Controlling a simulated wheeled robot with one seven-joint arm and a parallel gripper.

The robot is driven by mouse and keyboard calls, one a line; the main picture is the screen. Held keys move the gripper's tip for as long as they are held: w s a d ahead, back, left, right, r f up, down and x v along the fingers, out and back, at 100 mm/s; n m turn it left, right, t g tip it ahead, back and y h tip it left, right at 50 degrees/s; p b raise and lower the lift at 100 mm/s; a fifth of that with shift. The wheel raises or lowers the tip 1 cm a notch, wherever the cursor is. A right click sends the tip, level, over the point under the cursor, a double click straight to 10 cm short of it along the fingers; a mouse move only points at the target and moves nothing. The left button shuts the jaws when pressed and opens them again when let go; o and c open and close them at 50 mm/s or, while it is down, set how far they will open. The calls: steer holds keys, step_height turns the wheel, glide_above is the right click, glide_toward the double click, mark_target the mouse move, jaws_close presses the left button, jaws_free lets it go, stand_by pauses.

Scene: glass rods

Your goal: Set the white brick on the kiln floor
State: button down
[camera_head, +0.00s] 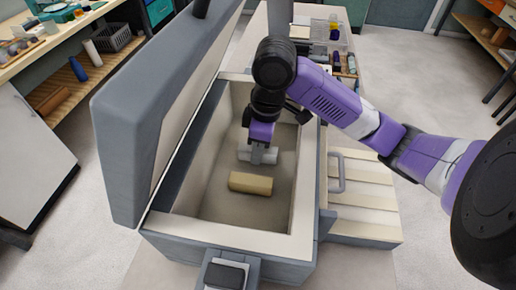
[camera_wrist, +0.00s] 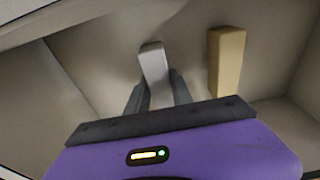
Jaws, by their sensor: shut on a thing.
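The white brick (camera_head: 245,155) is in my gripper (camera_head: 262,157), inside the open kiln, in the head view. In the wrist view my gripper (camera_wrist: 158,97) is shut on the white brick (camera_wrist: 154,62), with a finger on each side of it. I cannot tell whether the brick touches the floor. The kiln floor (camera_head: 233,206) is beige and bare around the bricks. The kiln (camera_head: 282,246) is a grey box with pale inner walls.
A tan brick (camera_head: 250,183) lies on the kiln floor in front of the white brick, and at its right in the wrist view (camera_wrist: 226,60). The kiln lid (camera_head: 125,150) stands raised at the left. A slatted surface (camera_head: 362,212) with a handle adjoins the right side.

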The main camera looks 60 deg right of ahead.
steer(key=c, duration=1.1)
jaws_free()
steer(key=r, duration=0.4)
steer(key=s+r+p, duration=0.1)
steer(key=r, duration=0.3)
steer(key=r+p, duration=0.1)
steer(key=r, duration=0.3)
steer(key=shift+s+d, duration=0.2)
steer(key=shift+d, duration=0.05)
steer(key=shift+r, duration=0.1)
